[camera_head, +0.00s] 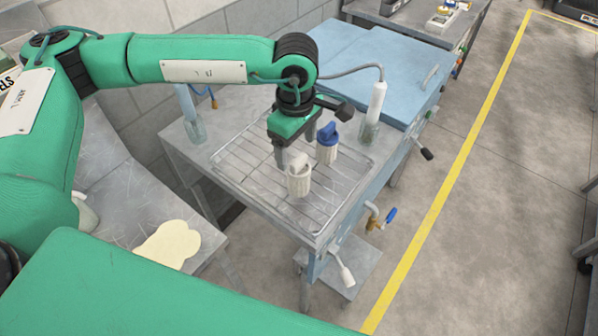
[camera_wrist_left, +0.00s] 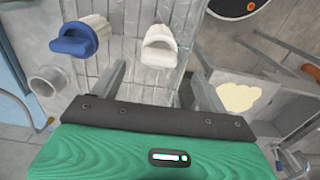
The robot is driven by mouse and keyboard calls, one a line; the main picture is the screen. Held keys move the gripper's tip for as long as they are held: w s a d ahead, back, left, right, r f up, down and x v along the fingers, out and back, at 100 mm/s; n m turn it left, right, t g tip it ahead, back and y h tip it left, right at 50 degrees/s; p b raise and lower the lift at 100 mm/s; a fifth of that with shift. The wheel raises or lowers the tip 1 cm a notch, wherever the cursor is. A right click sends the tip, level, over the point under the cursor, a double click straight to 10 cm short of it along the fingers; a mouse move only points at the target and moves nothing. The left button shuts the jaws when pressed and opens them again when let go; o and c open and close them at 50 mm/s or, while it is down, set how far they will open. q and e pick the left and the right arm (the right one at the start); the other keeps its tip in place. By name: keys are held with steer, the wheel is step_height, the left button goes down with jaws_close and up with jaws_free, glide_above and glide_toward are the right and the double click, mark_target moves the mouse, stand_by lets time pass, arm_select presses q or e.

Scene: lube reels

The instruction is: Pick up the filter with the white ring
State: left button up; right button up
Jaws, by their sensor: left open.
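The filter with the white ring (camera_head: 299,178) stands upright on a wire rack (camera_head: 255,178); its body is pale and its top is white. It also shows in the left wrist view (camera_wrist_left: 159,48), ahead of the fingers and roughly between their lines. A similar filter with a blue top (camera_head: 327,144) stands behind and to its right, and in the left wrist view it is at the left (camera_wrist_left: 75,42). My left gripper (camera_head: 295,150) is open and empty, pointing down just behind the white filter. I cannot tell whether a finger touches it. My right gripper is not in view.
The rack lies on a grey metal bench (camera_head: 190,150) with a blue lid (camera_head: 385,75) behind. A clear cup with a white tube (camera_head: 372,120) stands right of the filters. A brass tap (camera_head: 375,218) juts from the bench's side. A cream cloth-like patch (camera_head: 170,243) lies on the lower left surface.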

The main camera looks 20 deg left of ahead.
mark_target(299, 159)
arm_select(q)
steer(key=shift+f, duration=0.3)
steer(key=shift+d+f+p, duration=0.15)
steer(key=shift+f+p, duration=0.35)
steer(key=shift+p, duration=0.15)
step_height(299, 159, down, 3)
steer(key=shift+d+f+p, duration=0.1)
steer(key=shift+f+p, duration=0.1)
steer(key=shift+p, duration=0.65)
steer(key=shift+f, duration=0.4)
steer(key=c, duration=1.4)
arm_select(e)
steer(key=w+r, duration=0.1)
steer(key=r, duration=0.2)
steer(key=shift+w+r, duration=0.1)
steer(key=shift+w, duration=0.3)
arm_select(q)
steer(key=shift+r, duration=0.1)
